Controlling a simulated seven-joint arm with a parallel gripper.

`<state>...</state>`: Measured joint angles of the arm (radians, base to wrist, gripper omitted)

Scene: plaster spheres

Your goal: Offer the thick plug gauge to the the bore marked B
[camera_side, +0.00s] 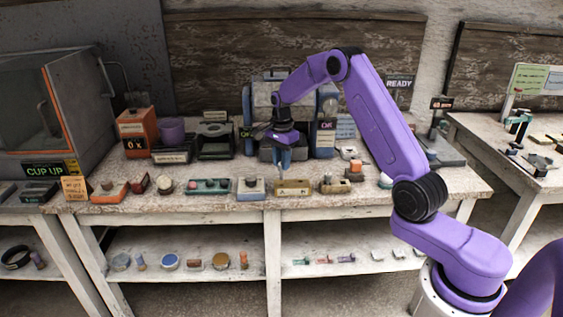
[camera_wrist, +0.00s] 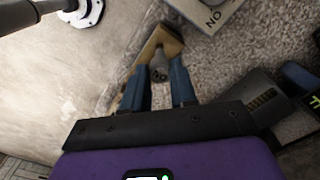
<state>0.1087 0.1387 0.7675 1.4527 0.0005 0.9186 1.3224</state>
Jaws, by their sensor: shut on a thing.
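My gripper (camera_side: 284,165) points down over the front of the bench, above a tan block (camera_side: 293,187). In the side view the gauge is too small to make out. The tan block also shows in the wrist view (camera_wrist: 166,40), beneath and beyond the fingers, partly hidden by them. I cannot read a letter B or make out any bore. I cannot tell whether the gauge touches the block.
A grey block (camera_side: 250,188) stands left of the tan block and an orange-brown one (camera_side: 354,171) to the right. A grey machine (camera_side: 262,105) stands behind my gripper. In the wrist view, the bench's edge runs close by on the left.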

